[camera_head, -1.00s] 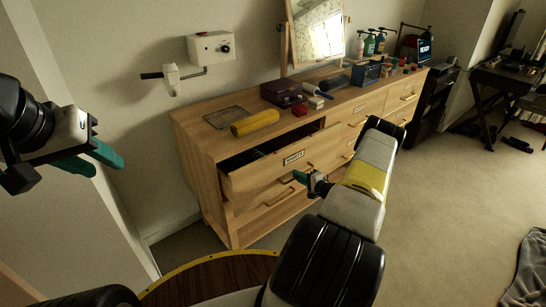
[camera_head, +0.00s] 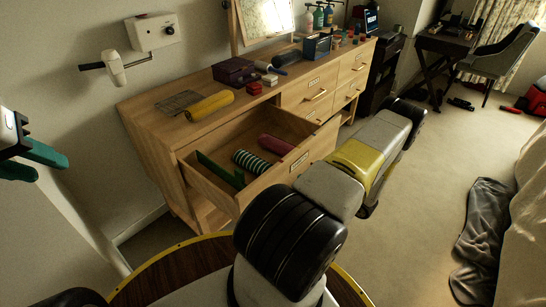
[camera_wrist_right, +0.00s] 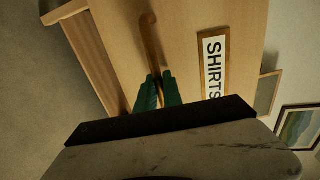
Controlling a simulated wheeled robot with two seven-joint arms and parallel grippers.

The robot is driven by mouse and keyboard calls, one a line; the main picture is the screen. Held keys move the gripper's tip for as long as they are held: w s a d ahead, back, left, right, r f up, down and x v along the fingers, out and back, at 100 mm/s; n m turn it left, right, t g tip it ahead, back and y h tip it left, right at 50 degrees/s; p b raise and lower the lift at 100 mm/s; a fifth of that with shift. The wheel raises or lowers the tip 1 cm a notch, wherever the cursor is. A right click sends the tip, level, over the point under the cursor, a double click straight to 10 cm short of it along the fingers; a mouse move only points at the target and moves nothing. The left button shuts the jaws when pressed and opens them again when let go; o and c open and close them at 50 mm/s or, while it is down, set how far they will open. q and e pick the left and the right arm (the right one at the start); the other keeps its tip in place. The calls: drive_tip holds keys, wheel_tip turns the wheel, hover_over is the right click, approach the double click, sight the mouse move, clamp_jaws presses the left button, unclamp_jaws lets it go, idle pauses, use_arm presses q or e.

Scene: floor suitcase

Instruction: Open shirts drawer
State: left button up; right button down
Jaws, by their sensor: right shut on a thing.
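The shirts drawer (camera_head: 322,146) is the top left drawer of the wooden dresser and stands well pulled out. Inside lie a flat green piece (camera_head: 220,170), a green-and-white striped roll (camera_head: 252,162) and a dark red roll (camera_head: 276,144). The wrist view shows the SHIRTS label (camera_wrist_right: 214,66) beside the drawer's handle (camera_wrist_right: 149,38). My right gripper (camera_wrist_right: 158,88) has its green fingers shut on that handle; my arm hides it in the head view. My left gripper (camera_head: 32,162) is open and empty at the left edge, away from the dresser.
On the dresser top (camera_head: 150,112) are a yellow roll (camera_head: 209,106), a dark purple box (camera_head: 235,71), a blue box (camera_head: 317,46) and several bottles. A wall crank (camera_head: 116,66) is at the left.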

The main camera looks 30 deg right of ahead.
drive_tip(key=shift+v, duration=0.8)
drive_tip(key=shift+f, duration=0.2)
drive_tip(key=c, duration=1.5)
unclamp_jaws()
drive_tip(key=v, duration=0.8)
drive_tip(key=shift+d, duration=0.1)
